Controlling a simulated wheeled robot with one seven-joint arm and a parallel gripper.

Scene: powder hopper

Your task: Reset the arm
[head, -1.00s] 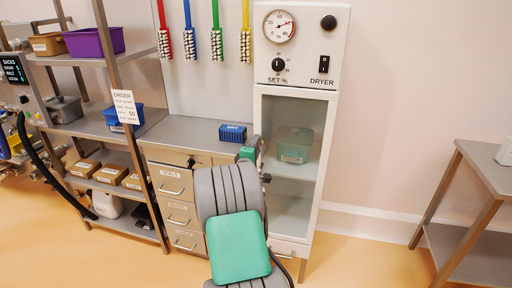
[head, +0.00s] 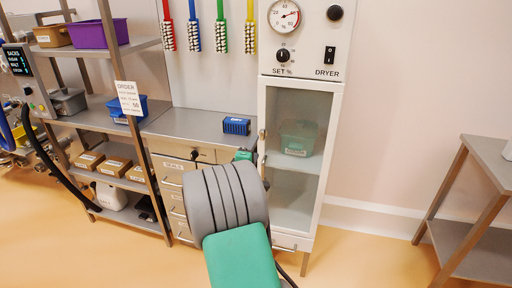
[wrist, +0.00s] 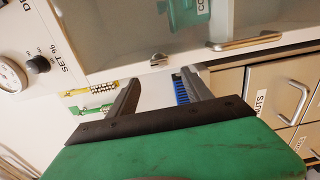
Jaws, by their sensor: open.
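My arm rises from the bottom middle of the head view, in front of the drawer unit and the dryer. Its grey and green links hide most of my gripper there. In the wrist view my gripper (wrist: 160,88) is open, with its two dark fingers apart and nothing held between them. The dryer door (wrist: 150,25) and its handles lie beyond the fingers in that view. A blue box (wrist: 181,90) shows just beside the right finger, apart from any grip.
The dryer (head: 296,150) stands close behind my arm, with a green container (head: 298,138) inside. The drawer unit (head: 172,185) and its counter with the blue box (head: 236,126) are left of it. Shelves (head: 95,118) stand further left. A metal table (head: 490,170) is at right, with clear floor between.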

